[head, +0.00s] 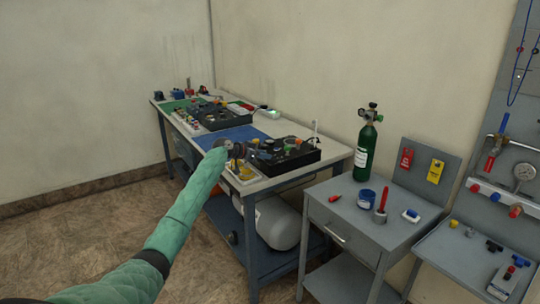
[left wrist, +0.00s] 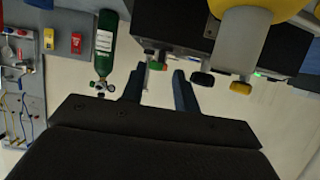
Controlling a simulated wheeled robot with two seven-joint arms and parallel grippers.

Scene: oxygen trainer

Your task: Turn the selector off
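A black control box (head: 300,160) with several knobs and dials stands at the near end of the workbench. I cannot tell which knob is the selector. My left gripper (head: 238,150) is at the left side of this box. In the left wrist view, which looks upside down, its two fingers (left wrist: 158,88) are apart with nothing held between them. A small green and red knob (left wrist: 157,66) on the dark box (left wrist: 172,25) shows beyond the gap. Black and yellow knobs (left wrist: 241,87) stick out to its right. My right gripper is out of view.
A second black box (head: 215,115) stands farther along the workbench (head: 330,152). A green gas cylinder (head: 367,150) stands on a grey cabinet (head: 340,222) to the right, with a blue pot and small tools. A pipe-and-gauge panel is at far right. Floor at left is clear.

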